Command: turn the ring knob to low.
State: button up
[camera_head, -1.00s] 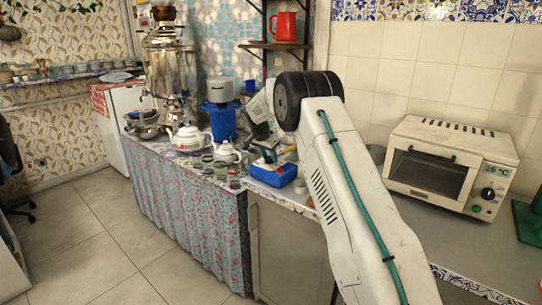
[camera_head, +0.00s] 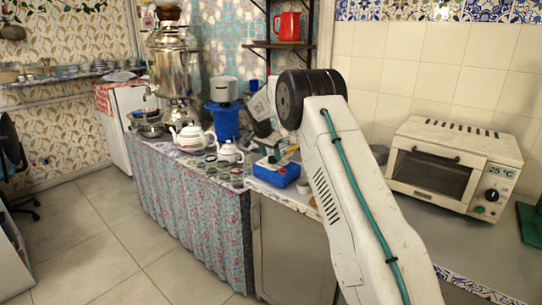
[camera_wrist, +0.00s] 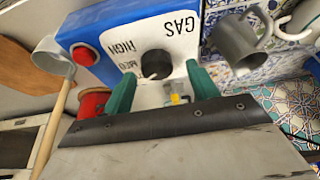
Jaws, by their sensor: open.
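The gas unit (camera_wrist: 107,28) has a blue body and a white panel lettered GAS, HIGH and what looks like MED, all upside down in the wrist view. A dark round ring knob (camera_wrist: 156,63) sits on the panel. My gripper (camera_wrist: 160,73) is open, its two green fingers on either side of the knob at the panel. I cannot tell whether the fingers touch it. The knob's pointer is not clear. In the head view the blue unit (camera_head: 276,175) stands on the counter. My gripper's tips are not clear there, partly behind my arm.
In the wrist view a grey metal cup (camera_wrist: 238,42) is right of the unit; a red spool-like thing (camera_wrist: 93,102) is left of the fingers. In the head view, teapots (camera_head: 228,152) and a samovar (camera_head: 172,65) stand left, a toaster oven (camera_head: 452,165) right.

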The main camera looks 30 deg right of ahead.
jog(key=w+v, duration=0.1)
jog(key=v, duration=0.5)
jog(key=shift+s+r, duration=0.35)
jog(key=shift+s, duration=0.15)
jog(key=shift+a, duration=0.15)
